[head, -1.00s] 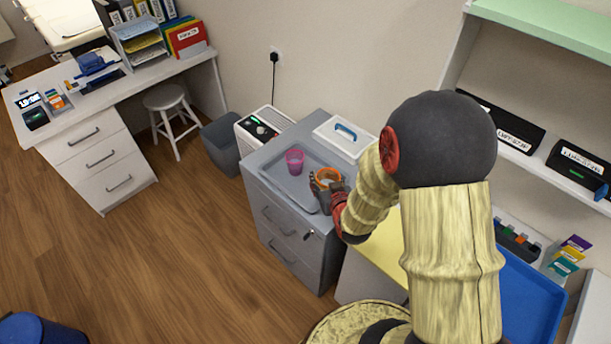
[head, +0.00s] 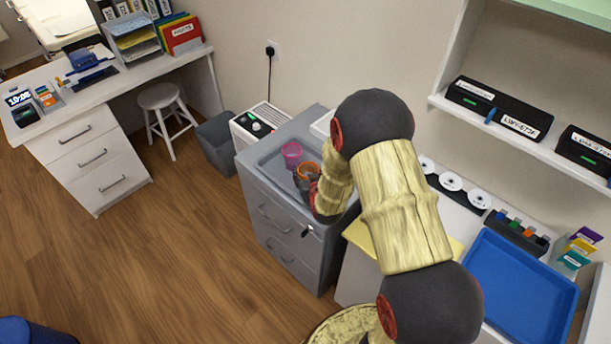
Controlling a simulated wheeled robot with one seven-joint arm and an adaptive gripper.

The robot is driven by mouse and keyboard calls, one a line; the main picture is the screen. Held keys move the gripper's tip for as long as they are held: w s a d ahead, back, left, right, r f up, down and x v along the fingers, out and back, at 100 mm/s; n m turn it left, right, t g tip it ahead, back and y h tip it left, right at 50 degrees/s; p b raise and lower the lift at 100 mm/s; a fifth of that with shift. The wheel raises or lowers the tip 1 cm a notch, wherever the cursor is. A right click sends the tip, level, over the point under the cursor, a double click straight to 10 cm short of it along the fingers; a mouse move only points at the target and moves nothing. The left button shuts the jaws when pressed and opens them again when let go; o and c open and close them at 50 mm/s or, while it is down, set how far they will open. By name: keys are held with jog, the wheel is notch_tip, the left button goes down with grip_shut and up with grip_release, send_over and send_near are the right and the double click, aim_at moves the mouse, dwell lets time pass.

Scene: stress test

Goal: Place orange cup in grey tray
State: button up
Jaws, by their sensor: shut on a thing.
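The orange cup (head: 309,170) is in my gripper (head: 304,180), over the right part of the grey tray (head: 268,166). The tray lies on top of a grey drawer cabinet. My gripper is shut on the cup; my forearm hides part of the fingers and the tray's right side. I cannot tell whether the cup's base touches the tray floor. A pink cup (head: 291,152) stands in the tray, just left of and behind the orange cup.
A white box (head: 322,124) behind the tray is mostly hidden by my arm. A blue tray (head: 520,290) lies on the right counter near a rack of discs (head: 450,182). A grey bin (head: 217,145) and a white heater-like unit (head: 258,122) stand left of the cabinet.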

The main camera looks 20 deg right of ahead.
jog(key=shift+f, duration=0.25)
jog(key=shift+f+b, duration=0.25)
jog(key=shift+b, duration=0.05)
jog(key=o, duration=0.8)
jog(key=shift+s, duration=0.1)
